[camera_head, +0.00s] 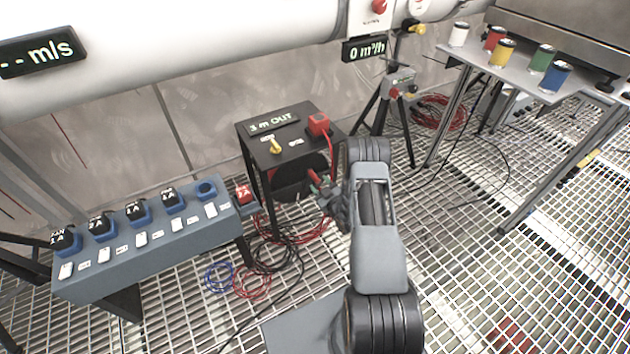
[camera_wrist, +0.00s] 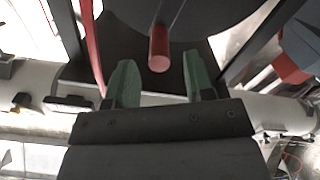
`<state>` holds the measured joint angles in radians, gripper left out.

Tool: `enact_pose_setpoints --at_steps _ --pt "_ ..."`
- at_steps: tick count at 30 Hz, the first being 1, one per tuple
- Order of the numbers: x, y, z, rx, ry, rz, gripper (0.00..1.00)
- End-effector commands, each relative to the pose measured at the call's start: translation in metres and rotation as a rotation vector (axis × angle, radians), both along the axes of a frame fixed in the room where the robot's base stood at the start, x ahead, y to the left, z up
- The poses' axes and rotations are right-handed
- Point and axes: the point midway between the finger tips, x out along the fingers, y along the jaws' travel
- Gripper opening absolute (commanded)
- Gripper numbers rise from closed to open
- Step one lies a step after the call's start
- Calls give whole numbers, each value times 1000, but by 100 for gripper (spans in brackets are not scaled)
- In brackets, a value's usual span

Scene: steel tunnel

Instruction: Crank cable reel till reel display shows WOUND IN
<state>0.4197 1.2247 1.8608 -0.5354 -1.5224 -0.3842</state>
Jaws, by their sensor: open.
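The cable reel stand (camera_head: 248,148) is a black frame left of my arm in the head view. Its display (camera_head: 272,122) reads "3 m OUT". The dark round reel (camera_head: 290,187) sits inside the frame, partly hidden. A red crank handle (camera_head: 313,177) sticks out towards my gripper (camera_head: 326,190). In the wrist view the handle's red round end (camera_wrist: 159,62) lies between and just beyond the two green fingertips of my gripper (camera_wrist: 158,82). The fingers are open, apart from the handle on both sides.
A yellow knob (camera_head: 275,146) and a red box (camera_head: 318,123) sit on the stand's top. A blue-grey socket panel (camera_head: 150,250) stands left, with loose cables (camera_head: 265,270) on the grating beside it. A table (camera_head: 545,92) with coloured cans is at right.

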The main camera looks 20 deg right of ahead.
Motion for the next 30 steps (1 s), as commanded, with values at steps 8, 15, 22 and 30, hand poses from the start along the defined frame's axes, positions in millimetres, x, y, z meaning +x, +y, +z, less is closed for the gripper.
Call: enact_pose_setpoints --at_steps 8,15,22,30 --pt "32 4 0 0 -1 -1 48" --pt "39 4 1 1 0 -1 48" --pt "39 4 1 1 0 -1 48" --pt "39 5 1 1 0 -1 22"
